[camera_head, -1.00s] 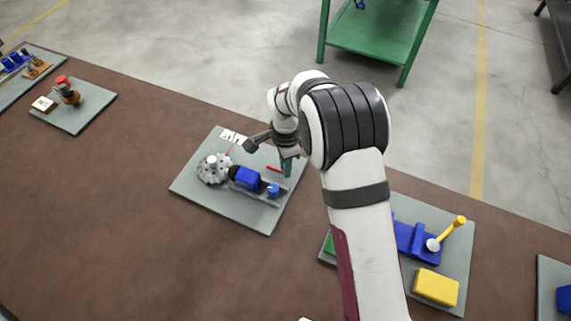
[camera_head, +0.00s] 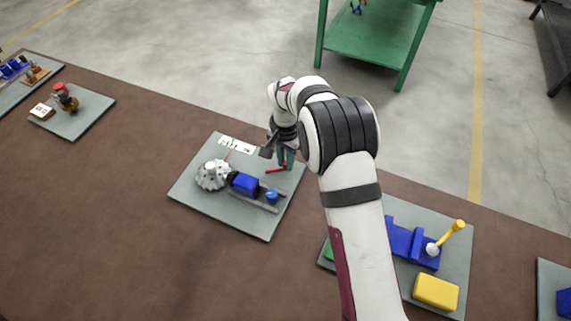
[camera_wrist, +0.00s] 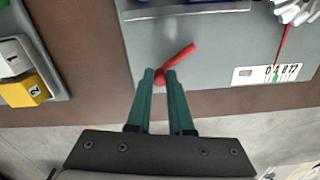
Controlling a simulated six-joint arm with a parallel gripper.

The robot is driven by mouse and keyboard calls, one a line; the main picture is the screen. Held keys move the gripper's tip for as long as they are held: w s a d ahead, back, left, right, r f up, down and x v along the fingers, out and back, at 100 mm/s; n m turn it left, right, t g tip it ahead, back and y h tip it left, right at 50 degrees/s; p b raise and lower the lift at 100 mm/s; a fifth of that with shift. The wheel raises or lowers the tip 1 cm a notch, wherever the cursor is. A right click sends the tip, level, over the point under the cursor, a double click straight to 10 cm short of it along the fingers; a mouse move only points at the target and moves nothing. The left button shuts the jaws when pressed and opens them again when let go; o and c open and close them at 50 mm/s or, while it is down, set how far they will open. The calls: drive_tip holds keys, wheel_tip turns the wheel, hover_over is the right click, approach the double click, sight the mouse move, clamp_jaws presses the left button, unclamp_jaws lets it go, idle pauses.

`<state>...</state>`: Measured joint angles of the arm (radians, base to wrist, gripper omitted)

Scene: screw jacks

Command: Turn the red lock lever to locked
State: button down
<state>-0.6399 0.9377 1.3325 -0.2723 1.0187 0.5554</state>
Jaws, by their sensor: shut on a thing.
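The red lock lever (camera_wrist: 177,60) lies on the grey plate (camera_wrist: 220,70) in the wrist view, slanting up to the right. Its lower end with a round red knob (camera_wrist: 160,77) sits between the green fingertips of my gripper (camera_wrist: 160,75), which is shut on it. In the head view the red lever (camera_head: 275,170) shows beside my gripper (camera_head: 286,164) at the plate's right side. A white label (camera_wrist: 268,74) with black digits and a red pointer lies right of the lever in the wrist view.
On the same plate stand a blue block (camera_head: 244,184), a blue knob (camera_head: 272,196) on a grey rail and a pale toothed wheel (camera_head: 212,175). A plate with a yellow block (camera_head: 436,291) lies to the right. Bare brown table (camera_head: 110,220) lies to the left.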

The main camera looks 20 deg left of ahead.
drive_tip(key=n, duration=0.1)
drive_tip(key=w+a+n, duration=0.1)
drive_tip(key=n, duration=0.1)
drive_tip(key=shift+w+a+n, duration=0.1)
drive_tip(key=shift+w+n, duration=0.05)
drive_tip(key=shift+n, duration=0.15)
drive_tip(key=shift+w+a+n, duration=0.2)
drive_tip(key=shift+a+n, duration=0.2)
drive_tip(key=shift+n, duration=0.45)
drive_tip(key=shift+w+a+n, duration=0.2)
drive_tip(key=shift+a+n, duration=0.15)
drive_tip(key=shift+n, duration=0.5)
drive_tip(key=c, duration=0.8)
unclamp_jaws()
wheel_tip(320, 180, up, 16)
drive_tip(key=shift+f, duration=0.1)
